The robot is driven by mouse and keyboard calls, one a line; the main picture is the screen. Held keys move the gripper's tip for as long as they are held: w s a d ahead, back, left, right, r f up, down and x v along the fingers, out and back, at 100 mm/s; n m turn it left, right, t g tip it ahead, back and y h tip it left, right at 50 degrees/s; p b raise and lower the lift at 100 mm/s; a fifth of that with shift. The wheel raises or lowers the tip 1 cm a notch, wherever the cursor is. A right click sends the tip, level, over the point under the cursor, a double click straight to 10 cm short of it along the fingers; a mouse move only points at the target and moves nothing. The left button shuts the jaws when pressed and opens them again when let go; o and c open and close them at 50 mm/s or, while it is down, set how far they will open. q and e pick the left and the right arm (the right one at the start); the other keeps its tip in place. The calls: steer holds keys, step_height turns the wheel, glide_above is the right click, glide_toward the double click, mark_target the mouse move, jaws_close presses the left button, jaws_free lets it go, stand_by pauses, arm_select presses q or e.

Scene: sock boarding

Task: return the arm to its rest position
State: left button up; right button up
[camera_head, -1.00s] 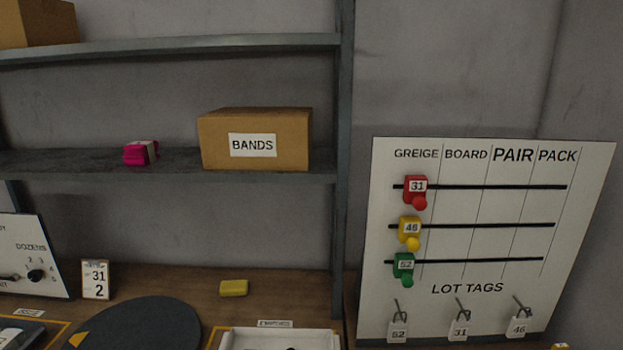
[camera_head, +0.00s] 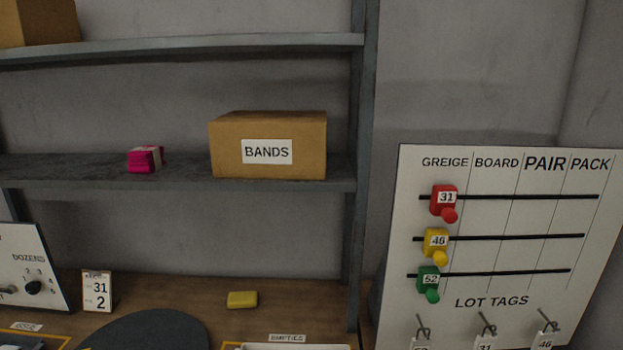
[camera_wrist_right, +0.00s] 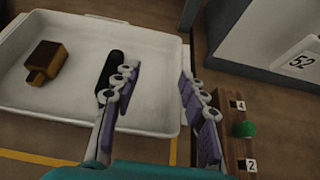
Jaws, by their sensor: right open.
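My right gripper (camera_wrist_right: 160,95) shows in the right wrist view. Its two fingers are apart with nothing between them. It hangs over the right edge of a white tray (camera_wrist_right: 60,105) on the wooden table. My left gripper is in neither view, and no gripper shows in the head view.
The tray holds a brown block (camera_wrist_right: 47,63) and a dark elongated thing (camera_wrist_right: 109,68). A wooden strip (camera_wrist_right: 234,150) with a green knob lies right of the gripper. The lot board (camera_head: 500,245) stands at right. The shelf holds a BANDS box (camera_head: 267,145) and a pink bundle (camera_head: 145,159).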

steer(key=shift+d+f+m, duration=0.1)
steer(key=shift+d+m, duration=0.05)
steer(key=shift+m, duration=0.45)
steer(key=shift+s+d+r+m, duration=0.2)
steer(key=shift+s+d+m, duration=0.15)
steer(key=shift+d+m, duration=0.25)
steer(key=shift+s+d+r+m, duration=0.15)
steer(key=shift+s+d+m, duration=0.15)
steer(key=shift+d+m, duration=0.25)
steer(key=m, duration=0.1)
steer(key=d+m+g, duration=0.1)
steer(key=m, duration=0.1)
steer(key=shift+h, duration=0.3)
steer(key=s+d+r+m+g, duration=0.1)
steer(key=s+m, duration=0.3)
steer(key=m, duration=0.5)
steer(key=s+d+m+g, duration=0.1)
steer(key=s+d+m, duration=0.2)
steer(key=m, duration=0.6)
steer(key=s+d+r+m+g, duration=0.1)
steer(key=s+d+m, duration=0.3)
steer(key=m, duration=0.5)
steer(key=shift+s+d+r+g, duration=0.2)
steer(key=shift+s+r+g, duration=0.1)
steer(key=shift+g, duration=0.1)
steer(key=shift+s+r+m+y, duration=0.1)
steer(key=shift+s+m+y, duration=0.35)
steer(key=shift+m, duration=0.6)
